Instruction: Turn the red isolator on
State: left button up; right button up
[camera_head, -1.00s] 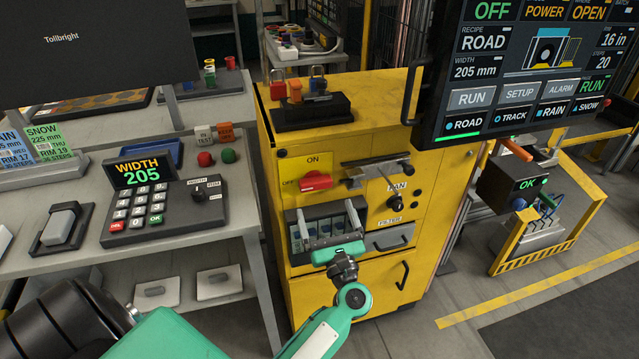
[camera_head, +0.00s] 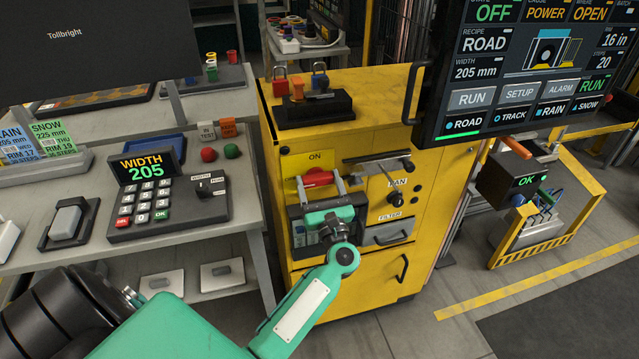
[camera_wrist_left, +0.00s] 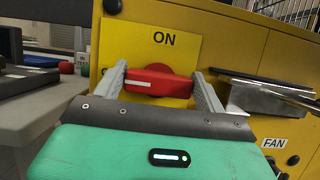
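The red isolator (camera_head: 318,178) is a rotary handle on a yellow plate on the front of the yellow cabinet (camera_head: 384,146). "ON" is printed above it; the "OFF" mark is hidden by my gripper in the head view. In the left wrist view the red handle (camera_wrist_left: 160,83) lies nearly level, with a white line towards its left end. My left gripper (camera_head: 321,184) is open, with one finger on each side of the handle. Whether the fingers touch it I cannot tell. My right gripper is not in view.
A fan knob (camera_head: 394,197) and a grey ledge with a bar (camera_head: 378,163) are right of the isolator. A filter drawer (camera_head: 388,232) is below. The large screen (camera_head: 530,75) overhangs at right. A keypad bench (camera_head: 150,250) stands left.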

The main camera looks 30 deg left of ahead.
pick_arm(q)
jog(key=shift+c, duration=0.5)
